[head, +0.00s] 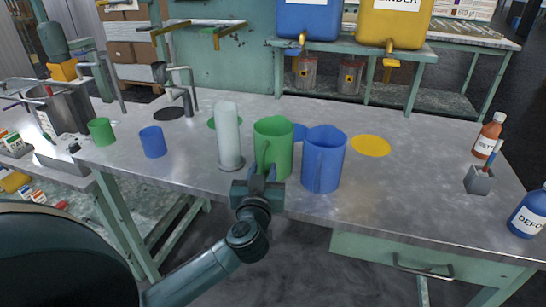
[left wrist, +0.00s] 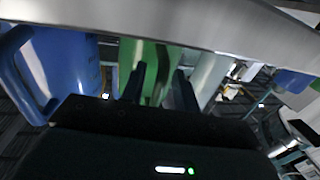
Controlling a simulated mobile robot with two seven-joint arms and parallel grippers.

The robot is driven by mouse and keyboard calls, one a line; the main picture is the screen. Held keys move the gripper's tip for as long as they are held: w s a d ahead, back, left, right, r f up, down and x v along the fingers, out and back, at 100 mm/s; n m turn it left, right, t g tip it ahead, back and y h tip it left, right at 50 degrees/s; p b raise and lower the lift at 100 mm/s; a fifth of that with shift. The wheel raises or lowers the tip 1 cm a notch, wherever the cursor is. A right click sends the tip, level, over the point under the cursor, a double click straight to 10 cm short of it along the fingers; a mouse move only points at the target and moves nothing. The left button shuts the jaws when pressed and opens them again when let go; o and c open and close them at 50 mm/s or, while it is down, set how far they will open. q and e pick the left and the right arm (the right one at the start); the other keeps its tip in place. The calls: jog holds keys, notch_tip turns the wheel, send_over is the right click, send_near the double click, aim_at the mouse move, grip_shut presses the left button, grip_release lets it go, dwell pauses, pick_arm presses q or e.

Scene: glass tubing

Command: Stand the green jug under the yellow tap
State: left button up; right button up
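The green jug (head: 275,140) stands upright on the grey bench, between a white cylinder and a blue jug (head: 324,163). Its handle faces my left gripper (head: 258,184), which is at the near side of the jug. In the left wrist view, the two dark fingers (left wrist: 160,80) are apart, with green of the jug (left wrist: 150,54) between and beyond them. Whether they touch the handle is unclear. The yellow tap (head: 390,46) is on a yellow tank (head: 398,22) on a raised shelf at the back right. My right gripper is not in view.
A white cylinder (head: 227,135) stands close left of the green jug. A flat yellow disc (head: 370,146) lies right of the blue jug. Green (head: 101,132) and blue (head: 152,142) cups stand at left. A blue tank (head: 308,18) is beside the yellow one. The bench's right middle is clear.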

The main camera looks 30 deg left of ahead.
aim_at(262, 135)
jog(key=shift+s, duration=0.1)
pick_arm(q)
grip_shut()
dwell(0.5)
